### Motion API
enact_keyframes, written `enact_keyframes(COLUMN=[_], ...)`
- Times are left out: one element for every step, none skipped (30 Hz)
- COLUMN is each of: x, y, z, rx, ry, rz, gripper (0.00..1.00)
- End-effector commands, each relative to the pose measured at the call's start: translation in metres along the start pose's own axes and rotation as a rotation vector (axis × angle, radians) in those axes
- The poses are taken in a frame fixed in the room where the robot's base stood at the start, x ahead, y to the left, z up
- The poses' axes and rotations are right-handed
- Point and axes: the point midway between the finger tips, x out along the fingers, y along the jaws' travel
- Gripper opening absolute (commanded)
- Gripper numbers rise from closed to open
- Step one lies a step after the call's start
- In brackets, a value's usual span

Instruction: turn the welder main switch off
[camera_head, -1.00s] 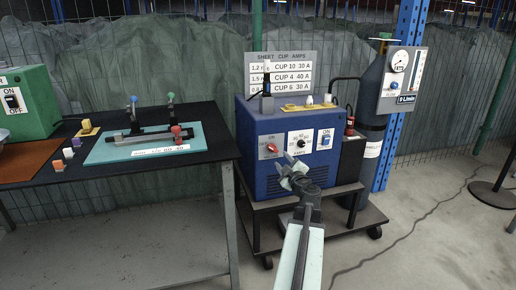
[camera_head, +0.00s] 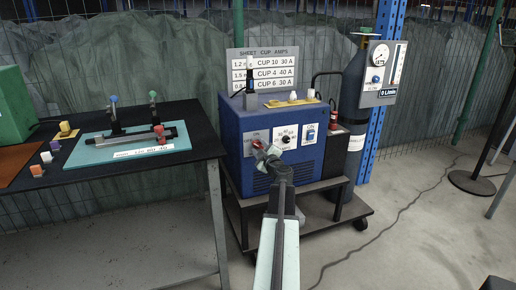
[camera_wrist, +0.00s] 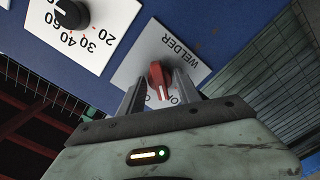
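The welder (camera_head: 297,168) is a blue box on a cart, right of the bench in the head view. Its red main switch knob (camera_head: 257,143) is on the left of the front panel. My gripper (camera_head: 266,150) is at this knob and partly covers it. The fingers are apart, one on each side, with small gaps visible. A white line on the knob points toward my gripper; the plate's lower letters are partly hidden.
A black amps dial (camera_wrist: 72,14) is beside the switch, and a blue ON switch (camera_head: 309,133) is farther right. A gas cylinder (camera_head: 352,105) with a gauge stands behind. The bench (camera_head: 110,183) is at the left. Floor shows on the right.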

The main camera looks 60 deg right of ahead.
Motion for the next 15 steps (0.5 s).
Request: enact_keyframes(x=[0.0019, 0.002, 0.0018, 0.0016, 0.0015, 0.0015, 0.0015, 0.0014, 0.0015, 0.0014, 0.0014, 0.0015, 0.0014, 0.0014, 0.0015], y=[0.0001, 0.0, -0.0001, -0.0002, -0.0002, -0.0003, -0.0003, -0.0003, -0.0004, -0.0004, -0.0005, -0.0005, -0.0005, -0.0006, -0.0006], z=[0.0001, 0.0, -0.0002, -0.0002, -0.0003, -0.0004, -0.0004, -0.0004, -0.0005, -0.0006, -0.0006, -0.0006, -0.0007, -0.0007, -0.0008], rx=[0.0, 0.0, 0.0, 0.0, 0.0, 0.0, 0.0, 0.0, 0.0, 0.0, 0.0, 0.0, 0.0, -0.002, -0.018], ry=[0.0, 0.0, 0.0, 0.0, 0.0, 0.0, 0.0, 0.0, 0.0, 0.0, 0.0, 0.0, 0.0, 0.0, 0.001], rz=[0.0, 0.0, 0.0, 0.0, 0.0, 0.0, 0.0, 0.0, 0.0, 0.0, 0.0, 0.0, 0.0, 0.0, 0.0], gripper=[0.4, 0.4, 0.4, 0.4, 0.4, 0.4, 0.4, 0.32, 0.21, 0.12, 0.04, 0.0, 0.0, 0.0, 0.0])
